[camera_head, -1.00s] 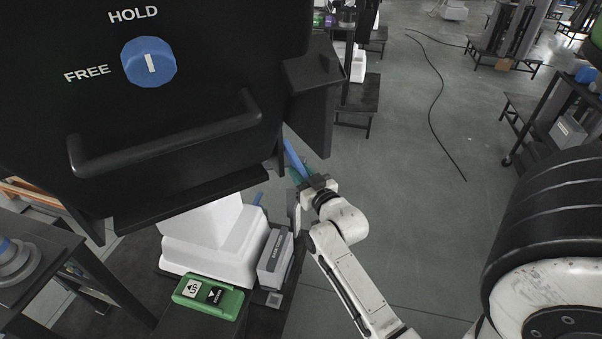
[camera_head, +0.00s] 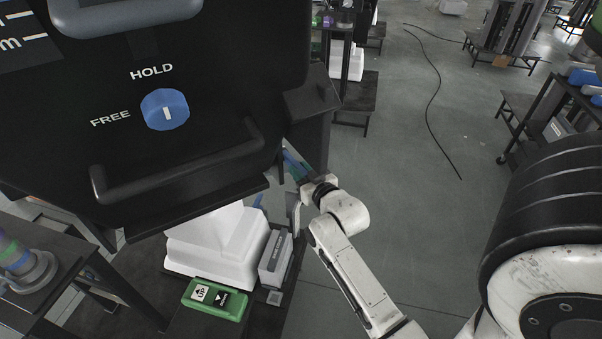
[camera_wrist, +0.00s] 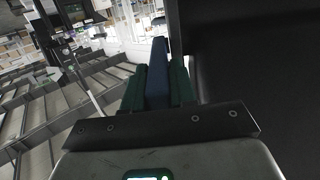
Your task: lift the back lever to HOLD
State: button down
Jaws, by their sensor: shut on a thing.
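The blue back lever (camera_head: 290,160) juts out beyond the right edge of the black panel, beside its lower right corner. My gripper (camera_head: 298,172) is at this lever, partly hidden by my own wrist. In the wrist view, the blue lever (camera_wrist: 158,72) runs between the two green fingers (camera_wrist: 157,90), which are shut on it. The lever's root is hidden. The black panel (camera_head: 215,100) carries the words HOLD and FREE around a blue knob (camera_head: 165,110); the knob's white mark points roughly up, toward HOLD.
A black bar handle (camera_head: 175,172) crosses the panel's lower front. Below are a white base (camera_head: 215,245), a grey box (camera_head: 275,255) and a green UP pedal (camera_head: 214,300). A dark side table (camera_head: 60,262) stands left. Open floor lies right, with a cable (camera_head: 432,105).

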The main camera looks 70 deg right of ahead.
jog(key=shift+w+d+r, duration=0.1)
jog(key=shift+w+r, duration=0.1)
jog(key=shift+r, duration=0.65)
jog(key=shift+f, duration=0.1)
dwell(0.7)
jog(key=c, duration=1)
grip_release()
jog(key=shift+f, duration=0.15)
jog(key=shift+s+a, duration=0.25)
jog(key=shift+s, duration=0.2)
jog(key=b+v, duration=0.2)
jog(key=v, duration=0.7)
jog(key=shift+s+a, duration=0.25)
jog(key=shift+a, duration=0.05)
